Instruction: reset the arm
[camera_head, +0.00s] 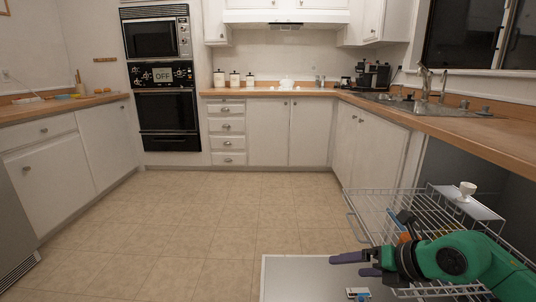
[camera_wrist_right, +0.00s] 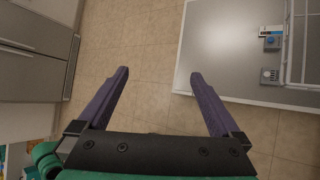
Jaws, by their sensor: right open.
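My right arm, green with a dark gripper and purple fingers, comes in at the lower right of the head view. Its gripper (camera_head: 352,264) is in front of the pulled-out wire rack and above the open door panel. Nothing is held. My left arm and left gripper are not in view.
The floor (camera_head: 200,220) is clear.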

